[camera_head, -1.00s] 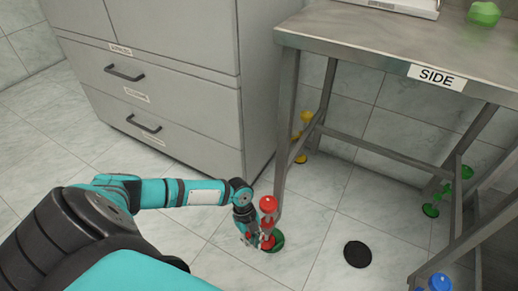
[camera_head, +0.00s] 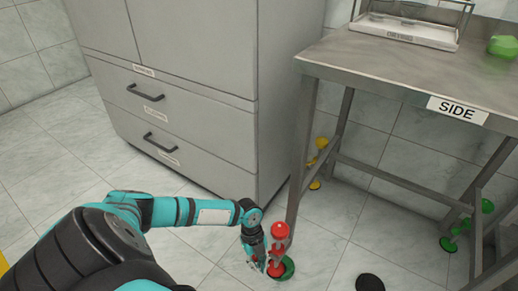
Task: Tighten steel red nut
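A red steel-leg fitting shows near the foot of the table's front left leg: a round red top (camera_head: 280,231) above lower red parts (camera_head: 277,268). It stands over a green disc (camera_head: 289,268) on the floor. I cannot tell which red part is the nut. My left gripper (camera_head: 268,264) is low at the left side of the lower red parts, with its fingers close against them. The fingers are small and partly merge with the red, so I cannot tell whether they are closed on it. My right gripper is not in view.
A steel table (camera_head: 400,75) with a SIDE label (camera_head: 458,110) stands at right. A grey cabinet (camera_head: 190,80) stands behind my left arm. Yellow (camera_head: 321,143) and green (camera_head: 487,206) fittings show at other legs. A black disc (camera_head: 369,283) lies on the floor.

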